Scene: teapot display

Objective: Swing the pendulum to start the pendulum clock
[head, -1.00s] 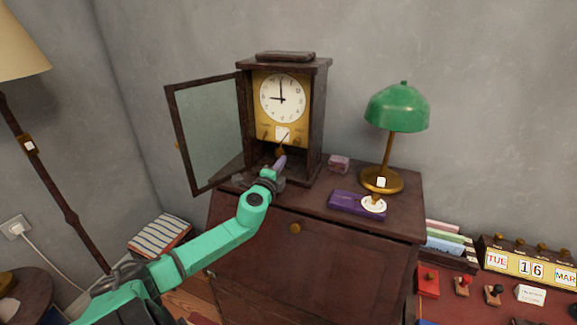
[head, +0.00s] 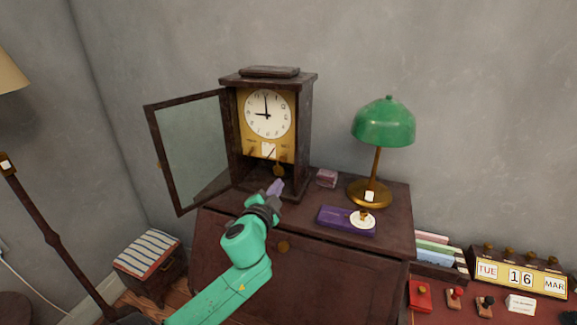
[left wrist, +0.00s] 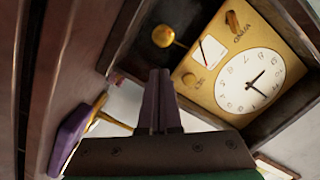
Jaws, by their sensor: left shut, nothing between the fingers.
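The pendulum clock (head: 266,113) stands on the dark cabinet with its glass door (head: 192,150) swung open to the left. Its hands show about nine o'clock. The round brass pendulum bob (head: 279,171) hangs below the gold dial plate, right of the plate's middle. My left gripper (head: 275,187) is just in front of and below the bob, its purple fingers together and empty. In the left wrist view the shut fingers (left wrist: 157,85) point up toward the bob (left wrist: 163,36), with a gap between them; the clock looks tilted there. My right gripper is out of view.
A green lamp (head: 384,125), a purple stand with a white dial (head: 345,220) and a small pink box (head: 327,178) are on the cabinet top (head: 393,208), right of the clock. The open door limits room on the left. A calendar (head: 520,277) is at far right.

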